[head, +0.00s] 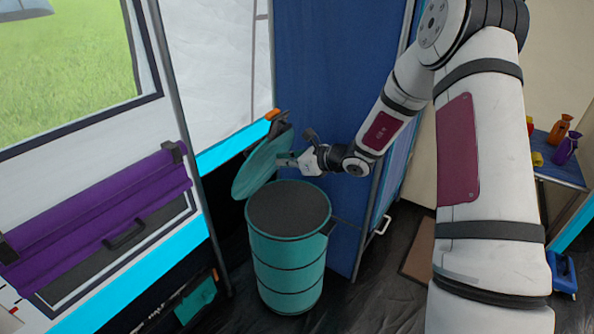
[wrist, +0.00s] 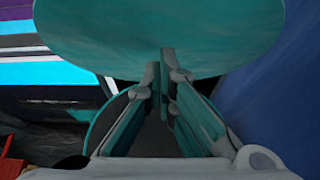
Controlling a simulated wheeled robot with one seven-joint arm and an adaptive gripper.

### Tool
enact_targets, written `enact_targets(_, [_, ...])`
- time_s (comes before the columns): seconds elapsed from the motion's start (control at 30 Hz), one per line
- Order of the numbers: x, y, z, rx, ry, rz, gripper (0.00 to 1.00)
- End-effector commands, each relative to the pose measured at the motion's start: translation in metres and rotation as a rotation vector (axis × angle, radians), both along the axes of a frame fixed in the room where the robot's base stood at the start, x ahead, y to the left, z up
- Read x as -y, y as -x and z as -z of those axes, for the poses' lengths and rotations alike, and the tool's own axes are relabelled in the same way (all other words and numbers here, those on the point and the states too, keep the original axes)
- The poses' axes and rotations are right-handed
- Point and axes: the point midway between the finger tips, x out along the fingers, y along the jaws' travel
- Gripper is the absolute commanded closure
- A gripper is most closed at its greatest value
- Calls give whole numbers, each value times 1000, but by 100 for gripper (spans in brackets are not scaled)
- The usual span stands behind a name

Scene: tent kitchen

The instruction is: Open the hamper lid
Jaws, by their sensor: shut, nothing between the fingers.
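The hamper (head: 290,265) is a teal ribbed cylinder with a dark top opening, standing on the floor left of my arm. Its round teal lid (head: 254,172) is raised and tilted up at the back left of the hamper. In the wrist view the lid (wrist: 160,30) fills the top of the picture, and part of the hamper's rim (wrist: 100,120) shows below, behind the fingers. My gripper (head: 285,160) is at the lid's right side, above the hamper. Its fingertips (wrist: 165,68) are together and empty, close to or touching the lid's underside; I cannot tell which.
A blue panel (head: 330,110) stands right behind the hamper. A purple roll (head: 100,215) hangs on the unit at left. A blue table (head: 560,172) with small colored bottles is at far right. Dark floor (head: 375,285) is open right of the hamper.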

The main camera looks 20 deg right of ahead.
Motion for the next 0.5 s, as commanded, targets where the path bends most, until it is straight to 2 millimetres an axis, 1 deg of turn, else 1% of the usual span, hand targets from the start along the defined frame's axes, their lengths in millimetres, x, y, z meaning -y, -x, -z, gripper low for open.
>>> enact_targets(0.03, [-3,-4,-1,0,0,-1,100])
enact_targets(0.2, [-7,-9,-4,-1,1,0,100])
enact_targets(0.5, [-7,-10,-5,-1,0,0,100])
